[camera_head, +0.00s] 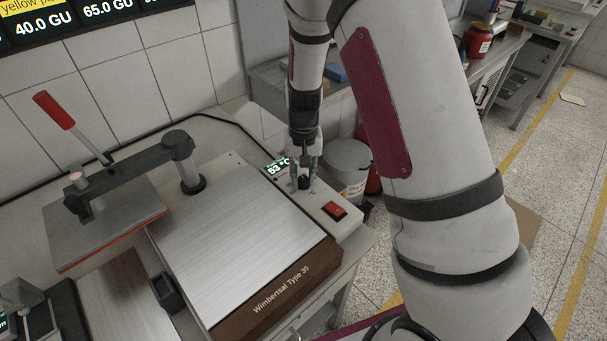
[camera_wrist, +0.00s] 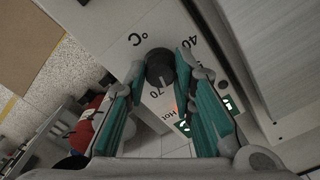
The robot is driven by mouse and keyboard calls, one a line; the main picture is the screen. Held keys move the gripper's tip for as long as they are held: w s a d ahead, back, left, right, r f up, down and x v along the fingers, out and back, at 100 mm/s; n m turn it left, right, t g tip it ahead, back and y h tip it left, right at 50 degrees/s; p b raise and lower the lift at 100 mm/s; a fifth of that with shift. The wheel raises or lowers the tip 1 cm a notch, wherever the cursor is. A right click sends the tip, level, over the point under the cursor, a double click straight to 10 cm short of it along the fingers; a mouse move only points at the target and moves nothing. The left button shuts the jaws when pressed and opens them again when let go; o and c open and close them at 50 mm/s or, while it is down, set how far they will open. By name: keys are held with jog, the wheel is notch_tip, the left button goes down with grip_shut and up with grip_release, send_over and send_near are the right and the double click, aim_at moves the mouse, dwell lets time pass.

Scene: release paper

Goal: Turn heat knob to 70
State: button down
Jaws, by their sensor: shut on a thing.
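The dark heat knob (camera_wrist: 160,68) is on the white control panel of the hot plate (camera_head: 225,225). In the wrist view it sits between the two fingers of my gripper (camera_wrist: 161,66), with the marks 40, 70 and °C printed around it. In the head view my gripper (camera_head: 304,178) points down onto the knob, and its teal fingers partly hide it. My gripper is shut on the knob. The small lit display (camera_head: 278,165) beside it reads about 63 °C, though the first digit is hard to read.
A red switch (camera_head: 334,210) is on the panel in front of the knob. A lever press with a red handle (camera_head: 54,110) stands left of the hot plate. A white bucket (camera_head: 348,168) is behind the panel. The metal plate top is clear.

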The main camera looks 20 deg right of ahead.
aim_at(303, 178)
jog(key=m, duration=0.5)
jog(key=shift+a, duration=0.1)
jog(key=shift+m, duration=0.4)
jog(key=c, duration=1.3)
grip_release()
jog(key=shift+c, duration=0.2)
jog(key=shift+r, duration=0.15)
notch_tip(303, 178, up, 12)
